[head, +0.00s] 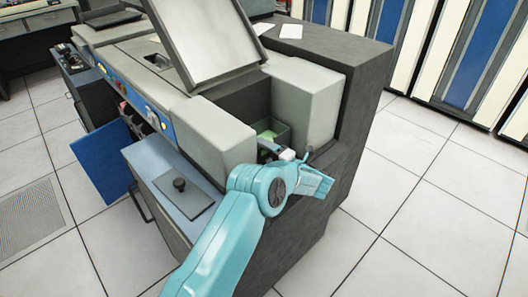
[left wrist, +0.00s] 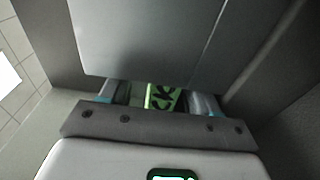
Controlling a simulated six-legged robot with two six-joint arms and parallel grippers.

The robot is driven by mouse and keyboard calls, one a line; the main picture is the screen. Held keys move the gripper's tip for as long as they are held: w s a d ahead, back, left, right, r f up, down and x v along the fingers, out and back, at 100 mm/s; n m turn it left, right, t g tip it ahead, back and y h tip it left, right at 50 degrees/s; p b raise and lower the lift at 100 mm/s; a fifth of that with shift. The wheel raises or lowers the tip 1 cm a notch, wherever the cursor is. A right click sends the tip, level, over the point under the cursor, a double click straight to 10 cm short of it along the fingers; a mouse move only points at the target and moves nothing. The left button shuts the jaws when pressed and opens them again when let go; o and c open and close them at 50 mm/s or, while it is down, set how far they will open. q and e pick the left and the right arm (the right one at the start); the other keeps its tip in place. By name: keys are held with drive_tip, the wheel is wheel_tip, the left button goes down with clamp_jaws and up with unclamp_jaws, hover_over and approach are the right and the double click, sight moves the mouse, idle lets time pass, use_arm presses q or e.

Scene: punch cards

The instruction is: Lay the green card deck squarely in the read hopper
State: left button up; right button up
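The green card deck (head: 268,133) shows as a small light-green patch inside the dark-walled read hopper (head: 283,138), between two pale grey blocks of the machine. Whether it lies flat and square is too small to tell. My left gripper (head: 268,149) is at the near side of the hopper, pointing into it. In the left wrist view, the deck (left wrist: 163,98) shows bright green with dark marks between the fingers of my left gripper (left wrist: 160,100). The fingers look apart, with a gap beside the deck. Much of the deck is hidden. My right gripper is not in view.
Pale grey blocks stand left (head: 215,135) and right (head: 305,100) of the hopper, close to my left gripper. A tilted grey panel (head: 205,45) rises behind. White cards (head: 291,31) lie on the dark cabinet top. An open blue door (head: 102,158) stands at left.

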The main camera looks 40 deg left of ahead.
use_arm(q)
drive_tip(key=shift+f, duration=0.1)
drive_tip(key=d+p, duration=0.1)
drive_tip(key=d, duration=1.5)
drive_tip(key=shift+d, duration=0.15)
